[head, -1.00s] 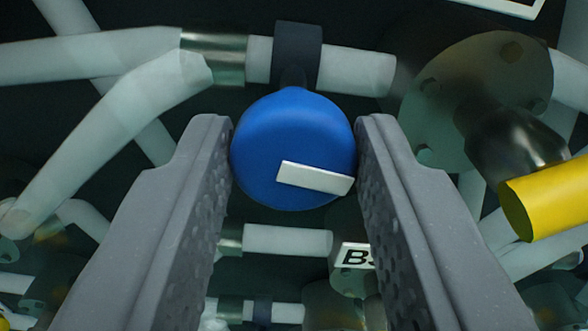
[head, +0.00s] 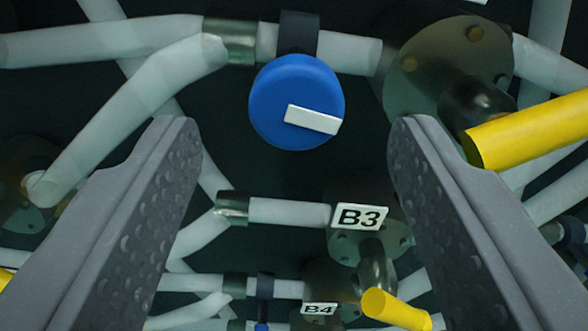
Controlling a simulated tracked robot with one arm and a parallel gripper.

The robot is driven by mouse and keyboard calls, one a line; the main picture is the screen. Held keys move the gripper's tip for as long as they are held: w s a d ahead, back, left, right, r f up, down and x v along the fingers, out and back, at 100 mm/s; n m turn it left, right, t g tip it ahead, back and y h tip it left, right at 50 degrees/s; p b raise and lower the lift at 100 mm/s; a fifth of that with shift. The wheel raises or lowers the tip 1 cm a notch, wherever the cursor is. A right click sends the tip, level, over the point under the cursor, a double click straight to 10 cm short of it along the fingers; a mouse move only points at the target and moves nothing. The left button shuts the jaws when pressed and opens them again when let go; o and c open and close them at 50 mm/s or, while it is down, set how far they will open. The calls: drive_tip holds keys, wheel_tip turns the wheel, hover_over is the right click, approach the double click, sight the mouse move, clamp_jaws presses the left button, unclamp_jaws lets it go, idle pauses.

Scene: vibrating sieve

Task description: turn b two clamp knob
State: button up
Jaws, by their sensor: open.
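The blue round clamp knob (head: 290,95) with a white bar mark sits in the upper middle of the head view. The bar tilts slightly, its right end lower. The knob is joined to a dark clamp band (head: 299,33) around a pale pipe (head: 348,53). My gripper (head: 292,125) is open, its two grey fingers well apart and clear of the knob on both sides. The knob shows between and slightly beyond the fingertips, untouched.
A flange (head: 450,65) and a yellow handle (head: 530,130) stand right of the knob, the handle close to my right finger. Below are a B3 label (head: 360,217), a B4 label (head: 319,309), another yellow handle (head: 395,309) and more pipes. Pale pipes run at left.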

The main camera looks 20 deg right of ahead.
drive_tip(key=b+v, duration=0.1)
drive_tip(key=v, duration=0.9)
drive_tip(key=shift+s+b, duration=0.25)
drive_tip(key=shift+b, duration=0.1)
drive_tip(key=shift+a+f, duration=0.1)
drive_tip(key=shift+a, duration=0.05)
